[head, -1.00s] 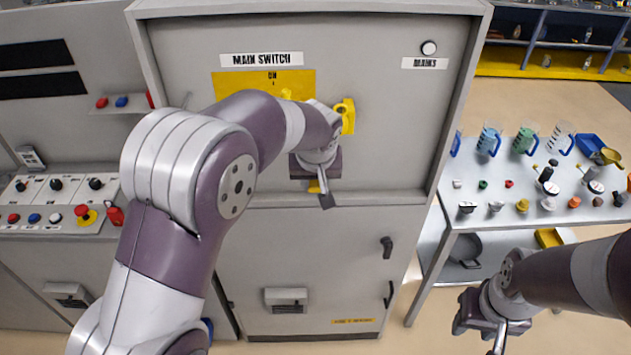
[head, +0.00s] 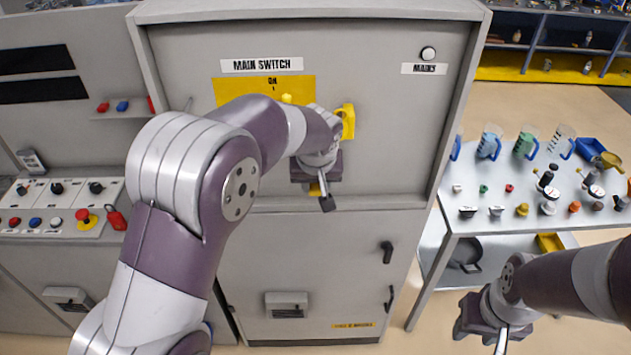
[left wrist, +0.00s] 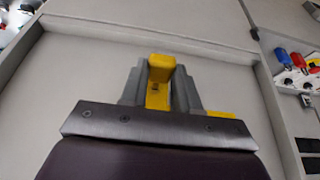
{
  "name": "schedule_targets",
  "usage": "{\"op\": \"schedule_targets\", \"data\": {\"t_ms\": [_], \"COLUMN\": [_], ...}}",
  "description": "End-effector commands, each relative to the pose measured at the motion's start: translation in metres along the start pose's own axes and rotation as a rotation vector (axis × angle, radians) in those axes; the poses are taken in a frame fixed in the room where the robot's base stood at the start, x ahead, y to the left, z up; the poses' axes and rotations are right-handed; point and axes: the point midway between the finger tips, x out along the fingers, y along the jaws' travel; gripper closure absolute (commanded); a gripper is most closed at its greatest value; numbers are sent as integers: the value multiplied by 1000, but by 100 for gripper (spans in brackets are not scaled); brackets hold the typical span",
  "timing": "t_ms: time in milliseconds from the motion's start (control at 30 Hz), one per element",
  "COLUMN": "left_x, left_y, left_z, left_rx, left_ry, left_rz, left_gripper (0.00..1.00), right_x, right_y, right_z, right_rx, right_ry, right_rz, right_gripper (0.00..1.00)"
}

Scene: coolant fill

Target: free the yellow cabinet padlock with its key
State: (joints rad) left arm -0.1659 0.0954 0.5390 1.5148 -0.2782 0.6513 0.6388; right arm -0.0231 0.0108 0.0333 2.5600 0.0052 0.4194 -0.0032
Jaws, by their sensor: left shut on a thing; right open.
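My left gripper (head: 318,168) is up against the grey cabinet front, below the yellow MAIN SWITCH plate (head: 228,91). In the left wrist view its jaws (left wrist: 160,92) are shut on a yellow piece (left wrist: 160,68). I cannot tell whether this piece is the padlock or its key. In the head view the hand hides most of this spot, with a little yellow (head: 315,188) showing beside it. A yellow bracket-like part (head: 347,120) stands out to the upper right of the hand. My right gripper (head: 480,318) is open and empty, low in front of the side table.
A side table (head: 452,222) at right holds jugs, caps and small parts. The control console (head: 60,205) at left has knobs, buttons and a red padlock-like item (head: 116,217). Cabinet handles (head: 387,252) stick out below right. The floor between cabinet and table is free.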

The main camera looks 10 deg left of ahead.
Motion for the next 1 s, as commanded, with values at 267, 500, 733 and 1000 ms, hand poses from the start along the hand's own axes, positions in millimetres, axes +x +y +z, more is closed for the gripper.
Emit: {"op": "schedule_targets", "data": {"t_ms": [267,500,733,1000], "left_x": [0,-1,-7,-16], "left_y": [0,0,0,0], "left_z": [0,5,23,43], "left_rx": [0,1,0,0], "left_ry": [0,1,1,1], "left_rz": [0,1,1,1], "left_gripper": [98,98,98,98], "right_x": [0,4,15,26], "right_y": [0,0,0,0], "right_z": [0,0,2,3], "right_rx": [0,0,0,0], "right_ry": [0,0,0,0], "right_rz": [0,0,0,0], "right_gripper": [57,57,57,57]}}
